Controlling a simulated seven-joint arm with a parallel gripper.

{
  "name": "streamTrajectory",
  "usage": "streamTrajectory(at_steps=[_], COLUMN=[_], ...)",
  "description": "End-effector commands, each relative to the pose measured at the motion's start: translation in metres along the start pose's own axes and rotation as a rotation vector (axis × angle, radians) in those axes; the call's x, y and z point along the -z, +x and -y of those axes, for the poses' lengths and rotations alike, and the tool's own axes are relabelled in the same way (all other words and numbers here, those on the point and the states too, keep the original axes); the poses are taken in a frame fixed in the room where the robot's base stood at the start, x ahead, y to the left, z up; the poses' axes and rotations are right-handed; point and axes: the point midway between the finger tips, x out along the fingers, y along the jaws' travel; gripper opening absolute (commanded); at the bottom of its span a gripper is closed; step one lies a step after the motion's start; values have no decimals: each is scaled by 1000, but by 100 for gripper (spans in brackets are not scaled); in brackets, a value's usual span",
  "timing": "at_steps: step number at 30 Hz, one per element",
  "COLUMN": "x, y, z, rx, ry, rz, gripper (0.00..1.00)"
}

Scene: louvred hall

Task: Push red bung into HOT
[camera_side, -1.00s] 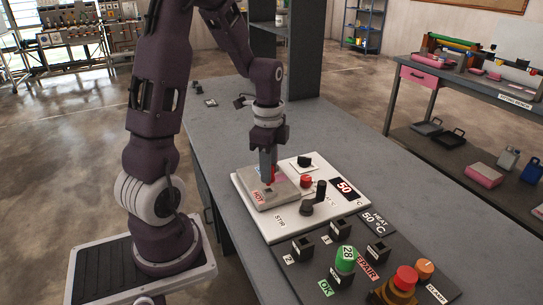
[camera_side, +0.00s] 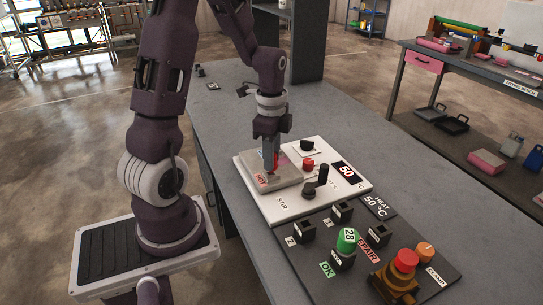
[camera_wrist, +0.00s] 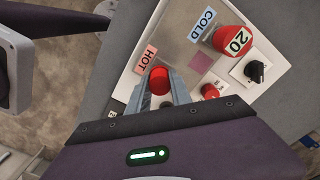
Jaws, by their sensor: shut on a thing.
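The red bung (camera_wrist: 159,79) is held between the two fingers of my gripper (camera_wrist: 160,92) in the wrist view; its round red top shows. In the side view my gripper (camera_side: 271,168) points down over the grey block, and only a sliver of red shows beside the fingers. The HOT label (camera_wrist: 147,57) lies just beyond the bung; it also shows in the side view (camera_side: 261,179). Whether the bung's lower end is inside an opening is hidden by the fingers. The COLD label (camera_wrist: 202,25) is on the same block, beside a red piece marked 20 (camera_wrist: 235,39).
The white panel (camera_side: 278,212) carries a red knob (camera_side: 308,164), black knobs and a display reading 50 (camera_side: 347,172). In front, a dark panel holds a green piece marked 28 (camera_side: 346,240), black sockets and a red push button (camera_side: 405,261). The grey bench behind is mostly clear.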

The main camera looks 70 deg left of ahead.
Motion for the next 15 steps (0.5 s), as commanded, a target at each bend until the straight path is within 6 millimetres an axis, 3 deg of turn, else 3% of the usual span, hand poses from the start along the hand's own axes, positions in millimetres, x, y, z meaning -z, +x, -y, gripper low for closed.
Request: streamTrajectory(at_steps=[15], x=[0], y=[14], z=[0], rx=[-1], ry=[0], rz=[1], gripper=[0])
